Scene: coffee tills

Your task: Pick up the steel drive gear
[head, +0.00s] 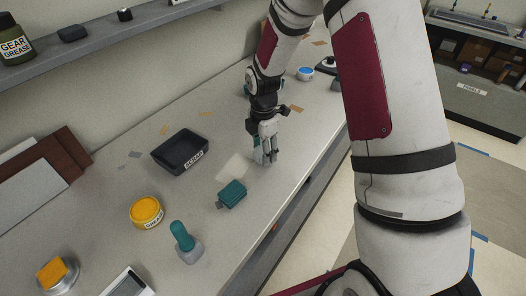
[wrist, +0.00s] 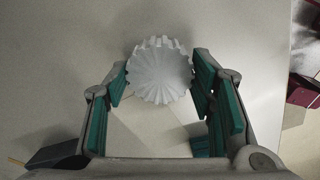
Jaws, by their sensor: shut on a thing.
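The steel drive gear (wrist: 160,70) shows in the wrist view as a pale grey, round, toothed piece seen end-on. It sits between the teal-padded fingers of my gripper (wrist: 159,84), which are shut on its two sides. In the head view my gripper (head: 266,157) points down over the workbench, right of the black bin. The gear cannot be made out there behind the fingers. Whether it touches the bench or is raised is unclear.
A black bin labelled SCRAP (head: 180,150), a teal block (head: 232,194), a yellow grease tin (head: 146,211) and a teal-handled tool (head: 184,240) stand on the bench. A pale square (head: 235,167) lies beside my gripper. The bench's front edge (head: 310,187) is close on the right.

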